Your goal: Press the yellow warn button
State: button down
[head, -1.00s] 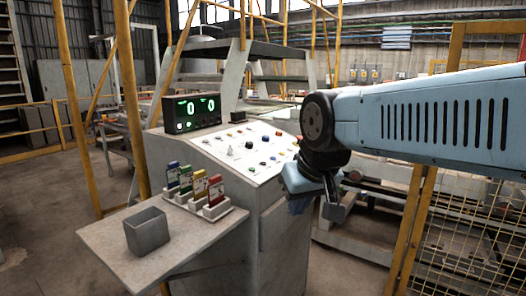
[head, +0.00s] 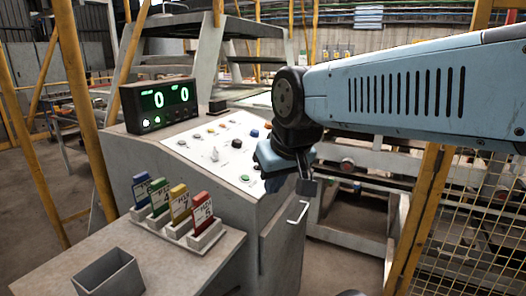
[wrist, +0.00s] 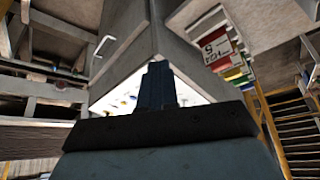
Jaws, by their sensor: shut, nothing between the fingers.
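The white control panel (head: 205,150) slopes on top of a grey console in the head view. It carries several small coloured buttons and knobs, among them a blue button (head: 254,133) and a green one (head: 245,178). They are too small to single out the yellow warn button with certainty. My gripper (head: 306,187) hangs at the panel's right edge and hides part of it. In the wrist view my gripper (wrist: 157,68) is shut and empty, its dark fingers pointing toward the console. They cover part of the white panel (wrist: 112,98), where small buttons show. Contact is not visible.
A black display (head: 160,105) with green zeros stands behind the panel. A rack (head: 178,228) of coloured cards and a grey bin (head: 108,272) sit on the shelf at front left. A handle (head: 298,212) juts from the console's side. A yellow mesh fence (head: 470,220) stands right.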

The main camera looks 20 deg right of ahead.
jog(key=shift+w, duration=0.15)
jog(key=w+d+r+m+t+y, duration=0.1)
jog(key=w+d+m+y, duration=0.1)
jog(key=w, duration=0.7)
jog(key=w+d+r+m+y, duration=0.1)
jog(key=w+d+r+y, duration=0.15)
jog(key=w, duration=0.75)
jog(key=w+d+m+t, duration=0.2)
jog(key=w+d, duration=0.4)
jog(key=d, duration=0.3)
jog(key=w+d+f+m+t, duration=0.1)
jog(key=w+d+m+t, duration=0.1)
jog(key=w+d, duration=0.4)
jog(key=d+t, duration=0.1)
jog(key=d, duration=0.2)
jog(key=shift+w+d+h, duration=0.2)
jog(key=shift+w+h, duration=0.05)
jog(key=shift+h, duration=0.1)
jog(key=shift+f, duration=0.2)
jog(key=shift+w+a+f, duration=0.25)
jog(key=shift+w+f, duration=0.05)
jog(key=shift+f, duration=1.1)
jog(key=shift+w+a+f, duration=0.25)
jog(key=shift+w+f, duration=0.1)
jog(key=shift+f, duration=1)
jog(key=shift+w+a+f, duration=0.25)
jog(key=shift+w+f, duration=0.05)
jog(key=shift+f, duration=1.1)
